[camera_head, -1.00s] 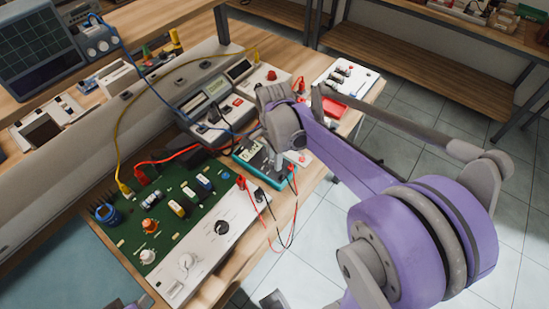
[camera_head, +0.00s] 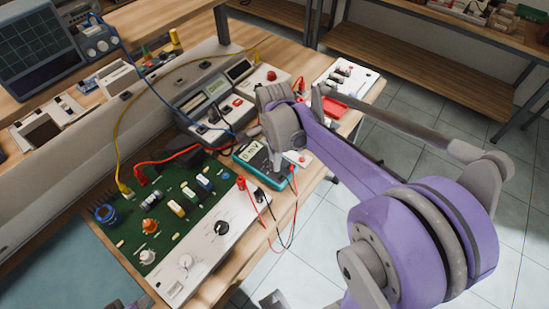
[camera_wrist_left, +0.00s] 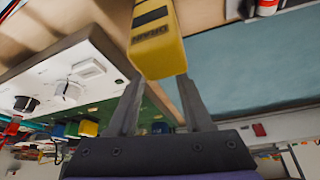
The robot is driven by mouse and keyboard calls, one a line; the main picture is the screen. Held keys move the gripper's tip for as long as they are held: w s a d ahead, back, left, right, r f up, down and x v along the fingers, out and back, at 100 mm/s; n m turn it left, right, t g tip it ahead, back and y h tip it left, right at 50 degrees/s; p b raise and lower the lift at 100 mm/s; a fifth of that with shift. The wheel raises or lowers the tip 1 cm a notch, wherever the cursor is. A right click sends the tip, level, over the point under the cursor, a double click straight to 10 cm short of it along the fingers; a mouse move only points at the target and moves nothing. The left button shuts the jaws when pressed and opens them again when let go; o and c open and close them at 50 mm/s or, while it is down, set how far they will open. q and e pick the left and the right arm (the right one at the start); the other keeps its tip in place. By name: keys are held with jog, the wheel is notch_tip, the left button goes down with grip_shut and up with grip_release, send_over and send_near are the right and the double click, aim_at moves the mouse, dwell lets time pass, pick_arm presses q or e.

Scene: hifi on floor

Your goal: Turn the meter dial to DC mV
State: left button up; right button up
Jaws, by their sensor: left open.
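The teal multimeter (camera_head: 243,157) lies near the bench's front edge, right of the green circuit board. Its screen (camera_head: 254,152) shows what looks like "0 mV". My right gripper (camera_head: 274,152) is over the meter's right part, pointing down. It hides the dial, and its fingertips are too small and covered to show whether they are apart. My left gripper barely shows at the bottom of the head view. In the left wrist view my left gripper (camera_wrist_left: 158,104) is open, with a yellow lettered object (camera_wrist_left: 158,45) beyond its fingers; I cannot tell whether they touch.
The green circuit board (camera_head: 175,190) with a white control panel (camera_head: 205,250) lies left of the meter. Red and black leads (camera_head: 285,240) hang over the bench edge. Grey bench instruments (camera_head: 208,110) stand behind. The tiled floor at right is open.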

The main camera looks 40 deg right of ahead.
jog(key=o, duration=0.4)
pick_arm(q)
jog(key=shift+w+r+p, duration=0.1)
jog(key=shift+r+p, duration=0.4)
jog(key=shift+r, duration=0.05)
pick_arm(e)
notch_tip(320, 180, up, 11)
jog(key=shift+f, duration=0.1)
pick_arm(q)
jog(key=shift+w+r+p, duration=0.25)
jog(key=shift+r+p, duration=0.6)
jog(key=shift+r, duration=0.15)
jog(key=shift+w+r+p, duration=0.25)
jog(key=shift+r+p, duration=0.4)
jog(key=shift+r, duration=0.2)
pick_arm(e)
jog(key=s+a+f+n+t, duration=0.5)
jog(key=s+a+n, duration=0.6)
jog(key=n, duration=1)
jog(key=shift+s+a+f+n, duration=0.3)
jog(key=shift+a+f, duration=0.2)
jog(key=shift+f, duration=0.6)
